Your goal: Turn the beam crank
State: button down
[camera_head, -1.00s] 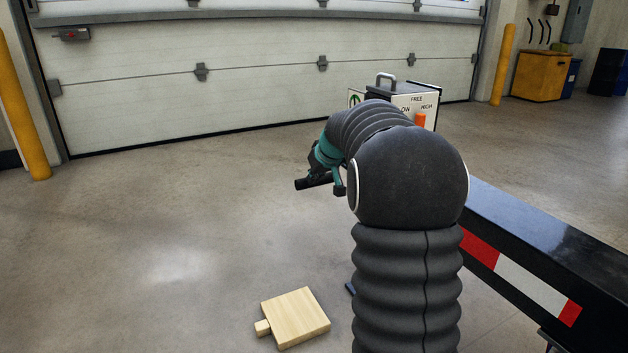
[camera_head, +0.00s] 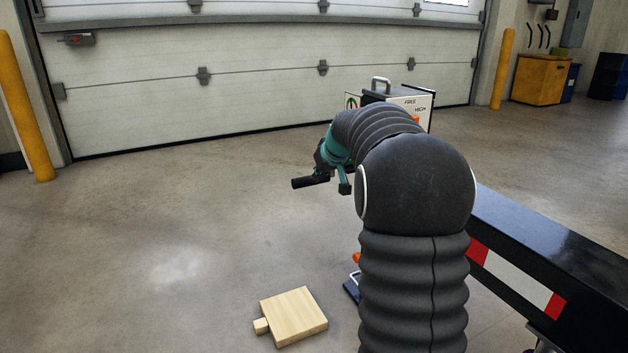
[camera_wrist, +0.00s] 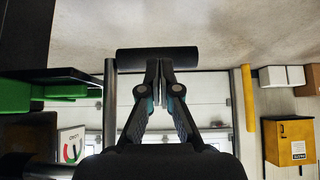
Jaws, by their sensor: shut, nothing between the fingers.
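The crank's dark cylindrical grip (camera_wrist: 158,59) lies crosswise at my fingertips in the wrist view, joined at its left end to a straight metal bar (camera_wrist: 110,105). My gripper (camera_wrist: 159,75) is shut with nothing between its fingers. Its tips meet at the middle of the grip and appear to touch or nearly touch it. In the head view a black cylinder (camera_head: 310,181), apparently the same grip, sticks out left of my teal wrist. My arm hides the rest of the crank. The black beam (camera_head: 535,245) with red and white tape runs along the right.
A box marked FREE and HIGH (camera_head: 412,103) stands behind my arm. A wooden block (camera_head: 294,316) lies on the floor in front. A closed garage door (camera_head: 260,70), a yellow post (camera_head: 25,105) and a yellow bin (camera_head: 538,79) are farther back. The floor on the left is clear.

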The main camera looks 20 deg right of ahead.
jog(key=p+v, duration=0.1)
jog(key=v, duration=0.9)
jog(key=shift+d, duration=0.15)
jog(key=shift+s, duration=0.1)
jog(key=s+a+f+m+g+p, duration=0.1)
jog(key=s+a+f+m+g, duration=0.25)
jog(key=s+f, duration=0.5)
jog(key=s+a+r+n+p, duration=0.1)
jog(key=s+a+p, duration=0.1)
jog(key=s+a, duration=0.3)
jog(key=s+a+r+n+p, duration=0.1)
jog(key=s+a, duration=0.5)
jog(key=s, duration=0.6)
jog(key=s+a+r+n+t+p, duration=0.1)
jog(key=s+a+r+p, duration=0.2)
jog(key=s, duration=0.6)
jog(key=a+p, duration=0.1)
jog(key=a, duration=0.1)
jog(key=shift+a+r+p, duration=0.2)
jog(key=shift+a+p, duration=0.15)
jog(key=shift+a, duration=0.05)
